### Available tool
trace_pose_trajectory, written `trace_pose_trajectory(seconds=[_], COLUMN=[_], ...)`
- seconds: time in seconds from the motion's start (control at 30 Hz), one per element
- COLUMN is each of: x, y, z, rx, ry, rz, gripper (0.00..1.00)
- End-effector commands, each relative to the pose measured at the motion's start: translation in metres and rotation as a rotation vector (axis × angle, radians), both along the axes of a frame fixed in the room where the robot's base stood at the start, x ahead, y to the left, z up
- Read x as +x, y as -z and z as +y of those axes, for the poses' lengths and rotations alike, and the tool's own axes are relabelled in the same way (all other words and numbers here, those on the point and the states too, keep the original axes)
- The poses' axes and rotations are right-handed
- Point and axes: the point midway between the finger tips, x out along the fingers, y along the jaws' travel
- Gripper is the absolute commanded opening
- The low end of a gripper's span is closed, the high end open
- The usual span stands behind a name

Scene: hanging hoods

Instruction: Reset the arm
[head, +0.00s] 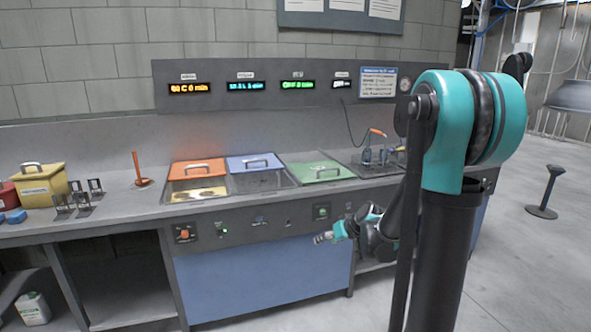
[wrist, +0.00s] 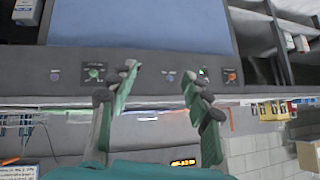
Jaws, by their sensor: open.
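My gripper (head: 324,237) hangs in front of the workbench, near the right part of the blue front panel (head: 265,280), with my arm reaching down to it from the right. In the wrist view, which looks upside down, my gripper (wrist: 160,76) has its two green fingers spread well apart. Nothing sits between them. The control strip with a green knob (wrist: 95,73) and an orange knob (wrist: 230,76) shows behind the fingers. I cannot tell from these views how far the fingertips are from the strip.
The bench carries orange (head: 197,169), blue (head: 254,162) and green (head: 320,173) lidded basins. A yellow box (head: 40,186), dark metal stands (head: 75,205) and an orange-handled tool (head: 138,169) stand at left. A black post (head: 547,190) stands on open floor at right.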

Motion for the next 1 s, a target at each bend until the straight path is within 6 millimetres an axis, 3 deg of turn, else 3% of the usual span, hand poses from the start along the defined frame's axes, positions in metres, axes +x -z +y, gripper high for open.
trace_pose_trajectory(seconds=[0.03,0.4,0.6,0.77,1.0], x=[-0.022,-0.173,-0.234,-0.256,-0.260], y=[0.001,0.027,0.045,0.052,0.053], z=[-0.002,-0.042,-0.067,-0.077,-0.080], rx=[-0.018,-0.172,-0.245,-0.274,-0.280], ry=[0.013,0.188,0.292,0.338,0.347], rz=[0.031,0.261,0.338,0.364,0.369], gripper=[0.49,0.49,0.49,0.49,0.49])
